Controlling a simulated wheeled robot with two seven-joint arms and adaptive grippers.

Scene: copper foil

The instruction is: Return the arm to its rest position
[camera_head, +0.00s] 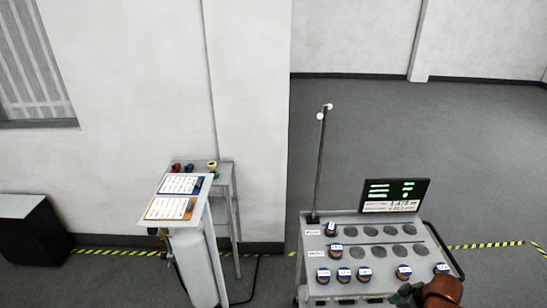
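My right arm (440,291) comes in at the bottom right edge of the cart, and its dark gripper (404,293) is near the cart's front edge. It is small and partly cut off, so its fingers cannot be made out. My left gripper is not in view. The grey cart (348,220) carries several copper-coloured rolls with blue and white tops, such as one roll (323,275) in the front row and another roll (331,229) at the back left.
Dark round slots (390,231) on the cart's back rows are empty. A monitor (394,194) and a thin pole (321,165) stand on the cart. To the left are a stand with clipboards (179,185), a small grey table (222,170) and a black box (30,235). The floor behind is clear.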

